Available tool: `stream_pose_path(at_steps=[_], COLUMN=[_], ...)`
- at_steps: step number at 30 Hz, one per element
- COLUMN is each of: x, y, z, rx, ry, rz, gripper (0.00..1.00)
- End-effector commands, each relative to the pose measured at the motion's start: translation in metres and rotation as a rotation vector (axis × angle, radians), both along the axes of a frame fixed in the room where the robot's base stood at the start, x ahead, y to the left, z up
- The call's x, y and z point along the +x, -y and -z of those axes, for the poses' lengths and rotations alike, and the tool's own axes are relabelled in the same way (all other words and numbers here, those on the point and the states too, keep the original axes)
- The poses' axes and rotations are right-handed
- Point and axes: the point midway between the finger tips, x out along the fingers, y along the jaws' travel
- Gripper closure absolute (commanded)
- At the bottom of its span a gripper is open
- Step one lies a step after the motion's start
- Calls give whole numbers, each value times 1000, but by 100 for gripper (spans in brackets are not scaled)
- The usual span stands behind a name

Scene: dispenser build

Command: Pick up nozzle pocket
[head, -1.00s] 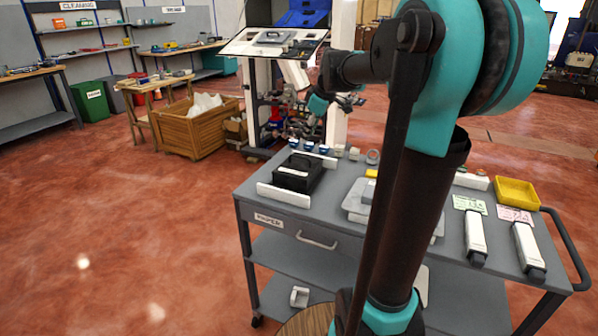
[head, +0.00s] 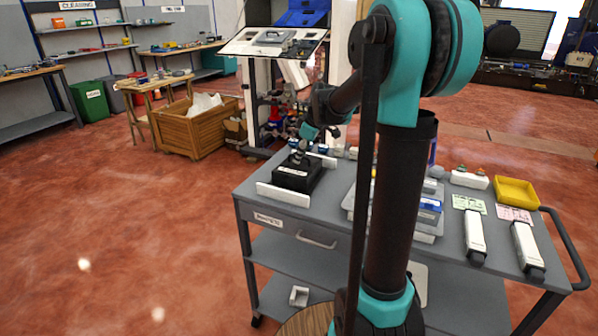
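My gripper (head: 301,151) is small in the head view. It points down at the top of a black box-like part (head: 297,177) with a white label, on the left of the grey cart top. I cannot tell whether it touches the part, or whether its fingers are open or shut. No part is clearly readable as the nozzle pocket. Small blue and white pieces (head: 322,150) stand along the cart's back edge, partly behind my arm.
The grey cart (head: 255,215) has white strips (head: 283,197) beside the black part. Grey plates in the middle are partly hidden by my arm. A yellow tray (head: 517,192) and two white bar-shaped devices (head: 474,235) are at right. A tilted board (head: 275,42) stands behind.

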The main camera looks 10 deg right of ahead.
Motion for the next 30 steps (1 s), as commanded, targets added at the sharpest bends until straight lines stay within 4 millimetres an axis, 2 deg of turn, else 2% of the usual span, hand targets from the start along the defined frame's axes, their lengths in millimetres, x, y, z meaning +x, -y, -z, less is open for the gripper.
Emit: stream_pose_path(at_steps=[4,12,30], x=[0,0,0], y=[0,0,0], z=[0,0,-1], rx=[0,0,0], ry=[0,0,0], rz=[0,0,1], gripper=[69,100,100])
